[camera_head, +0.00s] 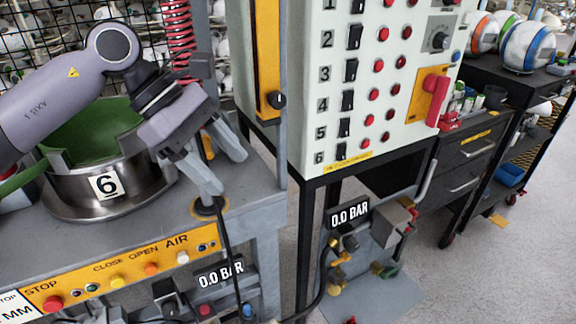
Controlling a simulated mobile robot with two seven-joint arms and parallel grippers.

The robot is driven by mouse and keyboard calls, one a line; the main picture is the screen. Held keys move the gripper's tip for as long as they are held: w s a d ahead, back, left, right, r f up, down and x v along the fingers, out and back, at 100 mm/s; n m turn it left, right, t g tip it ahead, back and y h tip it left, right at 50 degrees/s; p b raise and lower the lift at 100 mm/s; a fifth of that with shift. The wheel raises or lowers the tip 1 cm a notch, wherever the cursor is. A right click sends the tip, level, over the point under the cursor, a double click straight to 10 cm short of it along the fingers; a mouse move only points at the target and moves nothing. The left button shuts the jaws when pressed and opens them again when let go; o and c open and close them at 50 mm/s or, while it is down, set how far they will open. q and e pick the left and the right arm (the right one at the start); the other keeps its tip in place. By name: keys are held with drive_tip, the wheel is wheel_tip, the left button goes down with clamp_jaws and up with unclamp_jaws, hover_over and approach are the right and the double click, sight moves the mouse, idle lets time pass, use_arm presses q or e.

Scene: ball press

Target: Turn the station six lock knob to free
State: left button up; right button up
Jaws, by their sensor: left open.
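Station six, a round metal press pot (105,195) with a "6" label and a green inside, stands on the grey bench at left. My left gripper (219,170) is open beside its right side, fingers pointing down and right, with nothing seen between them. Just below the nearer fingertip, a small dark round part on a yellow disc (209,208) sits at the bench's front corner. It may be the lock knob; its setting cannot be read, and the finger partly covers it. I cannot tell whether the finger touches it. My right gripper is not in view.
A front panel (120,272) with coloured buttons runs below the bench edge. A white control cabinet (325,150) with numbered switches stands to the right. A black cable hangs at the bench corner.

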use_arm(q)
drive_tip(key=s+d+r+n+g+h, duration=0.1)
drive_tip(key=s+d+n+h, duration=0.1)
drive_tip(key=s+d+h, duration=0.2)
drive_tip(key=shift+d+r+n+g+h, duration=0.35)
drive_tip(key=shift+d+h, duration=1.25)
drive_tip(key=shift+d, duration=1.25)
drive_tip(key=shift+s, duration=0.1)
